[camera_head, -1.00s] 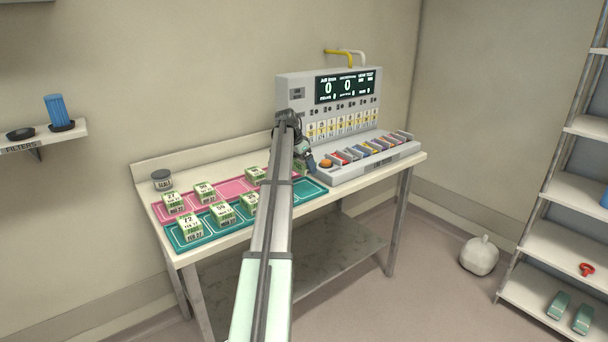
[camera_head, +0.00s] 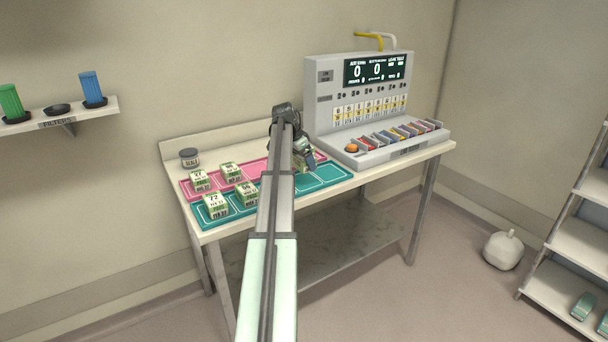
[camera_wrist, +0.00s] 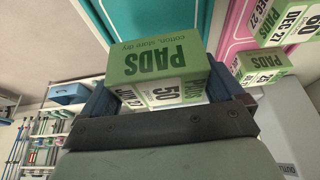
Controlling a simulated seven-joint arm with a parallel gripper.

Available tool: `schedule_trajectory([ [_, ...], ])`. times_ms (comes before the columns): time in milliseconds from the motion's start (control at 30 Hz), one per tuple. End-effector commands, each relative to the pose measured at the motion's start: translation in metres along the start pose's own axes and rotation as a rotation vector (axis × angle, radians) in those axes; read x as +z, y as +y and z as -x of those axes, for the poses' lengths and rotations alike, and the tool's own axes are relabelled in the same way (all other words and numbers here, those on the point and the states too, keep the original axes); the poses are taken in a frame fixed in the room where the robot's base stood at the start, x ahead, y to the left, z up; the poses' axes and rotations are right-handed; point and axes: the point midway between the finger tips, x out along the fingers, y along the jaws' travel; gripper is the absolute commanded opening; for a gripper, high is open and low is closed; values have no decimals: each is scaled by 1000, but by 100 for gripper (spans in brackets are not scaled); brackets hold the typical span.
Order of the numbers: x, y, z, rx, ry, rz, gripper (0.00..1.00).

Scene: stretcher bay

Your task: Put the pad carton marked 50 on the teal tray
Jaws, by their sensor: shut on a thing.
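The pad carton marked 50 (camera_wrist: 165,75) is green and white. In the wrist view it sits between the jaws of my gripper (camera_wrist: 170,95), which is shut on it. The teal tray (camera_wrist: 165,25) shows beyond the carton in that view. In the head view my gripper (camera_head: 305,157) is over the right part of the trays, partly hidden by my arm. The right end of the teal tray (camera_head: 330,174) is bare there. Whether the carton touches the tray cannot be told.
The pink tray (camera_head: 254,168) lies behind the teal one and bears cartons, including one marked 60 (camera_wrist: 293,22). A carton marked 72 (camera_head: 215,206) stands at the teal tray's left. A grey console (camera_head: 365,105) stands at the right. A jar (camera_head: 189,158) stands back left.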

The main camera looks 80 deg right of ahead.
Motion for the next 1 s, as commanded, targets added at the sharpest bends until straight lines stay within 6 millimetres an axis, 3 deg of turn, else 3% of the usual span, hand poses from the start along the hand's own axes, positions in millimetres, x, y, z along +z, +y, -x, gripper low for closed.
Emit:
schedule_trajectory([
  [500,20,0,-50,0,0,1,57],
  [933,22,0,-55,-1,1,0,57],
  [967,22,0,-55,-1,0,0,97],
  [1000,22,0,-55,-1,0,0,100],
])
